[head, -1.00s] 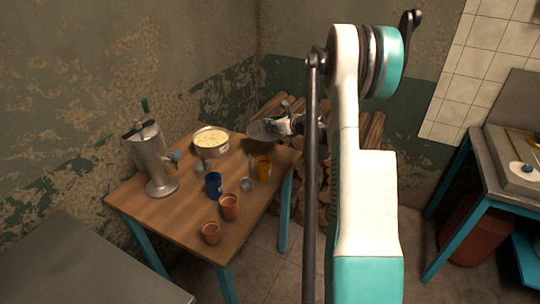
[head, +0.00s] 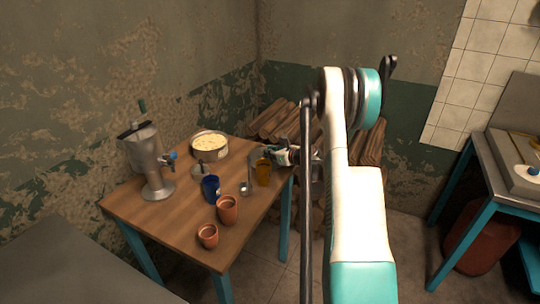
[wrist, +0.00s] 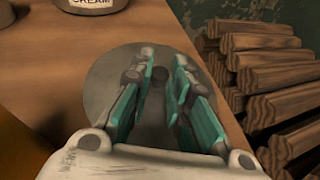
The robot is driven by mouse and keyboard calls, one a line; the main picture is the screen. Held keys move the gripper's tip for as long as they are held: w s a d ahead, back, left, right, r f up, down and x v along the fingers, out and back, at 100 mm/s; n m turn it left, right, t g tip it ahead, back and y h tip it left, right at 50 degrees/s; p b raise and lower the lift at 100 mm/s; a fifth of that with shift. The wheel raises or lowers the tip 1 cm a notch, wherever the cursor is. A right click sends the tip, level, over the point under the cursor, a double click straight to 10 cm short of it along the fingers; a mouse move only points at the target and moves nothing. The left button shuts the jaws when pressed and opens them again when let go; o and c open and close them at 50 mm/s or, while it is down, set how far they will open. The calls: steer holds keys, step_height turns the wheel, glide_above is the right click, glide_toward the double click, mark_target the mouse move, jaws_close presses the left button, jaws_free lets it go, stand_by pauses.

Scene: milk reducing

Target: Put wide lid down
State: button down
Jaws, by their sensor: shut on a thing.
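The wide lid (wrist: 104,82) is a round grey metal disc with a dark knob in its middle, seen in the wrist view. My gripper (wrist: 160,76) is shut on the lid at its knob, with the teal fingers on either side. In the head view my gripper (head: 276,154) is low at the table's far right corner, behind the orange-yellow cup (head: 263,173). The lid is mostly hidden there. The lid lies over the wooden table (wrist: 62,72) near its right edge. I cannot tell whether it touches the tabletop.
A pot of pale cream (head: 209,146) stands at the table's back. A metal separator (head: 149,165) with a spout stands at the left. A blue cup (head: 211,188) and two clay cups (head: 227,210) stand nearer. Stacked logs (wrist: 262,62) lie beyond the table's right edge.

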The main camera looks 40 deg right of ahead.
steer(key=c, duration=1.9)
jaws_free()
steer(key=shift+f, duration=0.1)
steer(key=shift+c, duration=0.2)
steer(key=o, duration=0.4)
steer(key=shift+r, duration=0.25)
steer(key=p+v, duration=0.3)
steer(key=v, duration=0.9)
